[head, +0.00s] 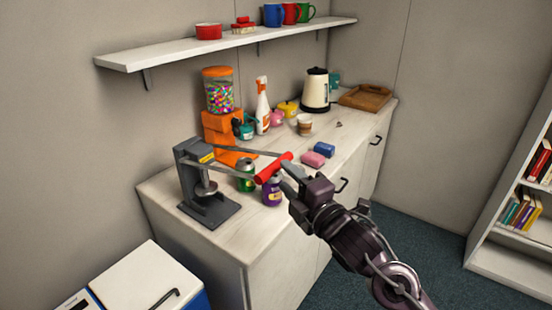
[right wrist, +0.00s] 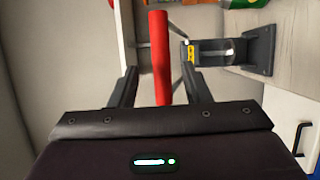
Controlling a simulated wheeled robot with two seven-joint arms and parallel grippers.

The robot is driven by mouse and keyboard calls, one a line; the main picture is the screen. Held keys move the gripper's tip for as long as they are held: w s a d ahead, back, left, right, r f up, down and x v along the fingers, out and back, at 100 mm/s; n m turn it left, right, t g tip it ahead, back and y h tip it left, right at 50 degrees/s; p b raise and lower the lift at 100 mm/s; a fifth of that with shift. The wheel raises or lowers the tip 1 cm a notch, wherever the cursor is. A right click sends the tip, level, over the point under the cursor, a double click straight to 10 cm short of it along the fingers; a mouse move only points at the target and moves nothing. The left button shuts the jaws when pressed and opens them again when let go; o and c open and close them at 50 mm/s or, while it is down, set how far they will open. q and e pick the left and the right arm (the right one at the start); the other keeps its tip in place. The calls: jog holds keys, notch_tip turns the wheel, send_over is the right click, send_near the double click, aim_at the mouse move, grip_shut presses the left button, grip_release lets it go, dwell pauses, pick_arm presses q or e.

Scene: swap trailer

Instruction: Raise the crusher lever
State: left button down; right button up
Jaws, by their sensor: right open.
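The grey can crusher (head: 188,178) stands at the near left end of the counter. Its lever runs from the top of its post out to the right, roughly level, and ends in a red handle (head: 274,167). My right gripper (head: 284,172) is at the handle, coming from the right. In the right wrist view the red handle (right wrist: 160,60) lies between the two open fingers of my gripper (right wrist: 158,78), with gaps at both sides. The crusher (right wrist: 255,50) shows there on its side at the upper right. My left gripper is not in view.
A green can (head: 246,178) and a purple jar (head: 271,192) stand under the lever. An orange candy dispenser (head: 219,130) and spray bottle (head: 262,108) are behind. A wall shelf (head: 180,52) hangs above. The counter's front left (head: 240,240) is clear.

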aim_at(278, 171)
jog(key=p+x, duration=0.2)
jog(key=x, duration=0.4)
jog(key=shift+w+a+r, duration=0.1)
jog(key=shift+w+a, duration=0.25)
jog(key=shift+w, duration=0.2)
grip_shut()
